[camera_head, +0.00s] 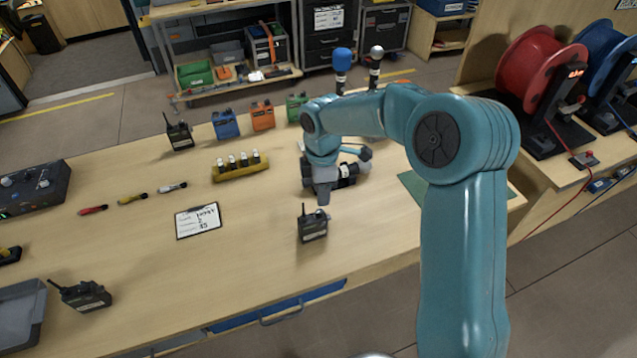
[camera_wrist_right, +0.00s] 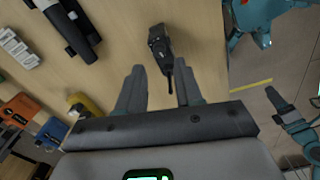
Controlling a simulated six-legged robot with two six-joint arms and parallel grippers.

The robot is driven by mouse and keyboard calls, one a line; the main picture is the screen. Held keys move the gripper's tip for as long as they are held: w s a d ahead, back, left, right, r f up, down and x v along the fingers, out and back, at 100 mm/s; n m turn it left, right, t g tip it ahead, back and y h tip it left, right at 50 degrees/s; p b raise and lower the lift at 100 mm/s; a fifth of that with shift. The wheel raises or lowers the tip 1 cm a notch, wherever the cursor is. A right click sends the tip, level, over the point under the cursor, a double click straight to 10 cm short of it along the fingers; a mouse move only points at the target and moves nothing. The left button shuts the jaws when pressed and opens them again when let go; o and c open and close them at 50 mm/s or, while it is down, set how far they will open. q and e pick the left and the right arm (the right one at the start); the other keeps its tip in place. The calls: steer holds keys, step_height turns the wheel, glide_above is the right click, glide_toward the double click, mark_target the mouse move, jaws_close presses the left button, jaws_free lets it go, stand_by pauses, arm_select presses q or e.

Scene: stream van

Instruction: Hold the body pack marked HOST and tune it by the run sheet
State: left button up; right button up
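A black body pack (camera_head: 312,226) with a short antenna stands near the table's front edge; it also shows in the right wrist view (camera_wrist_right: 160,42). My right gripper (camera_head: 323,196) is above and behind it, apart from it. In the right wrist view its fingers (camera_wrist_right: 160,72) are spread and empty, with the pack beyond the tips. The run sheet (camera_head: 198,221) lies on a clipboard mid-table. A teal limb, perhaps my left arm, shows at the wrist view's right edge.
A yellow rack of white-topped pieces (camera_head: 238,173) and blue (camera_head: 225,125) and orange (camera_head: 262,115) packs stand behind. A black cylinder (camera_head: 347,176) lies close beside my right gripper. A grey tray (camera_head: 20,312) is at front left. The table between clipboard and front edge is clear.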

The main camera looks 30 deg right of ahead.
step_height(320, 180, down, 4)
steer(key=n+b, duration=0.2)
steer(key=shift+a+f+n, duration=0.15)
steer(key=shift+f+n, duration=0.1)
steer(key=shift+n, duration=0.05)
steer(key=shift+r+n+p, duration=0.55)
steer(key=shift+n+p, duration=0.1)
steer(key=shift+n, duration=0.25)
steer(key=shift+n+p, duration=0.3)
steer(key=shift+n, duration=0.8)
steer(key=shift+w+r+m+p, duration=0.15)
steer(key=shift+r+m+p, duration=0.05)
steer(key=shift+r+m, duration=0.25)
steer(key=shift+w+r+m+p, duration=0.15)
steer(key=shift+r+m, duration=0.15)
steer(key=shift+m, duration=0.15)
steer(key=shift+s+r+m+p, duration=0.25)
steer(key=shift+r+m+p, duration=0.1)
steer(key=shift+r+m, duration=0.55)
arm_select(q)
steer(key=shift+a+r, duration=0.1)
steer(key=shift+r, duration=0.25)
arm_select(e)
steer(key=shift+w+r+m, duration=0.1)
steer(key=shift+w+m, duration=0.1)
steer(key=shift+m, duration=0.1)
